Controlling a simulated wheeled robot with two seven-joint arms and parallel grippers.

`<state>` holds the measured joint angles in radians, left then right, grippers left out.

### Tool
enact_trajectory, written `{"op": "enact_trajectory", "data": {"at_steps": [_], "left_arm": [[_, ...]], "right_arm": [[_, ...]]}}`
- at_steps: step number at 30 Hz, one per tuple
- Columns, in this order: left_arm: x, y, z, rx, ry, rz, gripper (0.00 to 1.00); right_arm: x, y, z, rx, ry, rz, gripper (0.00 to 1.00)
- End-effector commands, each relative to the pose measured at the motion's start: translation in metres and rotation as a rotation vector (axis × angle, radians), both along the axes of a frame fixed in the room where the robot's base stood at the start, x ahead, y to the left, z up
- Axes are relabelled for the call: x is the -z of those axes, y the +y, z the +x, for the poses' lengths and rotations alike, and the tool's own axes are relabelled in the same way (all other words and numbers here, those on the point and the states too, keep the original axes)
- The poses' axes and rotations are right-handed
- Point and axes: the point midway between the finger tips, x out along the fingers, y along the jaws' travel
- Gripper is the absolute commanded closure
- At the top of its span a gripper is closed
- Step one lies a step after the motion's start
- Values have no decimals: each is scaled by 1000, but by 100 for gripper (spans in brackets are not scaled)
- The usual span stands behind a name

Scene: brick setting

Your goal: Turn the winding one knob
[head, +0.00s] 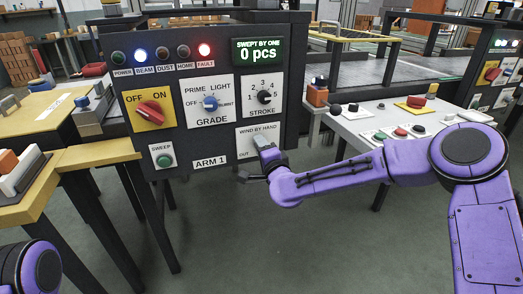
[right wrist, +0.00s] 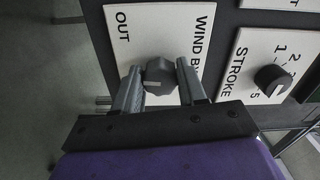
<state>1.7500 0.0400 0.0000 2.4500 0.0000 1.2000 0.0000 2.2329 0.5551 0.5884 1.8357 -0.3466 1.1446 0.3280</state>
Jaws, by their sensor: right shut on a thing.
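The winding knob (right wrist: 160,78) is a dark grey, faceted knob on a white plate (right wrist: 150,30) marked OUT and WIND BY HAND, partly cut off by my gripper. My right gripper (right wrist: 159,68) has one grey finger on each side of the knob and is shut on it. In the head view the plate (head: 244,143) is at the lower right of the dark panel (head: 215,148), and my right gripper (head: 262,147) covers the knob there. My left gripper is out of view; only a purple part of my left arm shows at the bottom left.
The panel also carries a red OFF/ON switch (head: 151,113), a blue GRADE knob (head: 210,103), a black STROKE knob (head: 264,97) and a green SWEEP button (head: 164,161). The display (head: 257,52) reads 0 pcs; BEAM and FAULT lamps glow. The floor below is clear.

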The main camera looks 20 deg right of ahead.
Motion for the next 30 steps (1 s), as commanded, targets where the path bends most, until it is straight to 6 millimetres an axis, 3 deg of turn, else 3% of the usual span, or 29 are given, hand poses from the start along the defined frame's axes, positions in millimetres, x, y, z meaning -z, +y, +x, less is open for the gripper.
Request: {"op": "enact_trajectory", "data": {"at_steps": [21, 22, 24, 30], "left_arm": [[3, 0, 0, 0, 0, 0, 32], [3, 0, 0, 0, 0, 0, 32], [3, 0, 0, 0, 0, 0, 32], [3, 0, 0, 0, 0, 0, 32]], "right_arm": [[0, 0, 0, -1, 5, 78, 89], [0, 0, 0, -1, 5, 78, 56], [0, 0, 0, -1, 5, 78, 33], [0, 0, 0, -1, 4, 77, 33]]}}
